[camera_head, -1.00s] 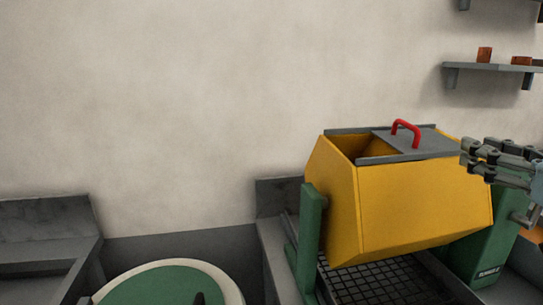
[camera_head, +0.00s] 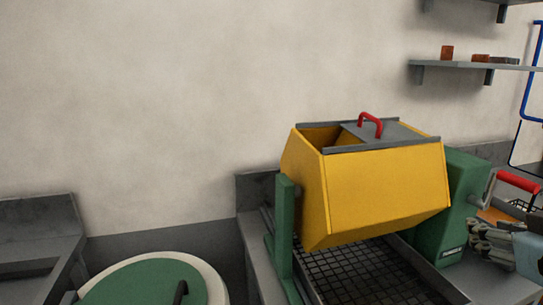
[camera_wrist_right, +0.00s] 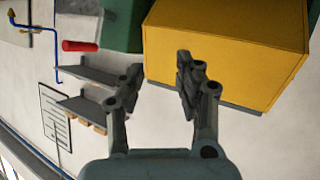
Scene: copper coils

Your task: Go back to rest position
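My right gripper (camera_head: 492,240) is at the right edge of the head view, low beside the green stand of the yellow tumbler drum (camera_head: 375,190). In the right wrist view my right gripper (camera_wrist_right: 158,85) shows its two fingers spread apart with nothing between them. The drum also shows in that view (camera_wrist_right: 225,45), beyond the fingers. Its grey lid (camera_head: 392,132) with a red handle (camera_head: 371,123) leaves an opening at the left of the top. My left gripper is not in view.
A red crank handle (camera_head: 518,181) sticks out to the right of the drum, close to my right gripper. A dark mesh tray (camera_head: 350,275) lies under the drum. A round green-topped thing (camera_head: 150,283) is at lower left. A wall shelf (camera_head: 465,65) holds small copper-brown pieces.

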